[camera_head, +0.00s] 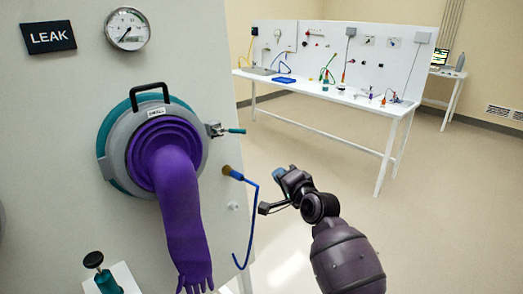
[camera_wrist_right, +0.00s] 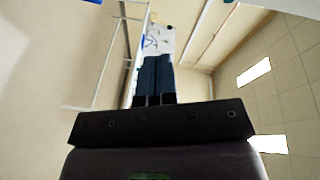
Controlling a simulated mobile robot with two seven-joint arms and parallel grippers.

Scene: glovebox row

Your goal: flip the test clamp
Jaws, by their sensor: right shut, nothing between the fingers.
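A small metal clamp with a teal handle (camera_head: 222,130) sits on the right side of the round grey and teal glove port (camera_head: 110,150). Its handle sticks out to the right, roughly level. My right gripper (camera_head: 280,174) is to the right of the panel and lower than the clamp, clear of it. In the right wrist view its two dark blue fingers (camera_wrist_right: 153,80) are together with nothing between them. The clamp cannot be made out in the wrist view. My left gripper is not in view.
A purple glove (camera_head: 182,215) hangs from the port. A blue hooked tube (camera_head: 251,225) hangs from a brass fitting (camera_head: 227,170) between panel and gripper. A gauge (camera_head: 127,28) and LEAK sign (camera_head: 48,37) are above. A white bench (camera_head: 330,93) stands far back; the floor between is clear.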

